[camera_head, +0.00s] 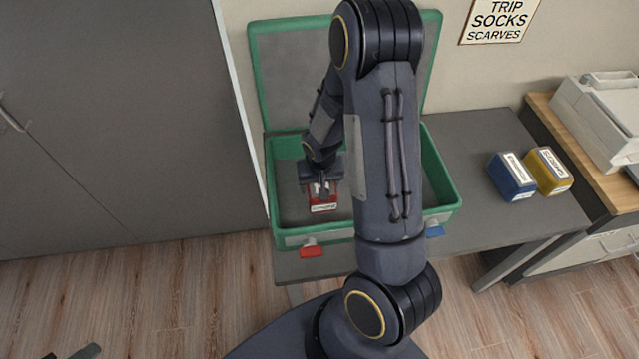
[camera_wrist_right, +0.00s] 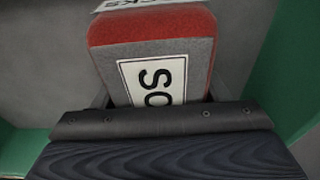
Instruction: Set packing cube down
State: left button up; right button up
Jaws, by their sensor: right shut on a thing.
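The red packing cube (camera_head: 322,204) has a grey side and a white label; in the right wrist view the cube (camera_wrist_right: 150,52) shows part of the word "SOCKS". My right gripper (camera_head: 322,186) reaches down into the left part of the open green suitcase (camera_head: 447,178) and is shut on the cube. The cube is inside the walls; I cannot tell if it touches the suitcase floor. My left gripper (camera_head: 68,354) shows only as dark fingertips at the bottom left edge, apart and empty.
The suitcase lies on a grey table (camera_head: 470,135), lid up against the wall. A blue cube (camera_head: 511,178) and a yellow cube (camera_head: 549,171) stand on the table to the right. My arm hides the suitcase's middle.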

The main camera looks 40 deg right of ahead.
jog(key=shift+f, duration=0.25)
jog(key=o, duration=1.1)
jog(key=shift+r, duration=0.1)
jog(key=shift+r, duration=0.45)
jog(key=r, duration=0.3)
jog(key=s+r, duration=0.1)
jog(key=r, duration=0.3)
jog(key=a+r+p, duration=0.1)
jog(key=r, duration=0.3)
jog(key=shift+s+r, duration=0.1)
jog(key=shift+s, duration=0.2)
jog(key=s+a+r+n+t+y, duration=0.1)
jog(key=s+a+r, duration=0.3)
jog(key=s, duration=0.1)
jog(key=s+a+r+n+t+y, duration=0.1)
jog(key=s+a+r+y, duration=0.1)
jog(key=s+a+r, duration=0.2)
jog(key=s+a+r+n+t+y, duration=0.1)
jog(key=s+a+r+n+t, duration=0.1)
jog(key=s+a+r, duration=0.2)
jog(key=shift+s+r+y, duration=0.3)
jog(key=shift+s+r, duration=0.5)
jog(key=shift+s, duration=0.3)
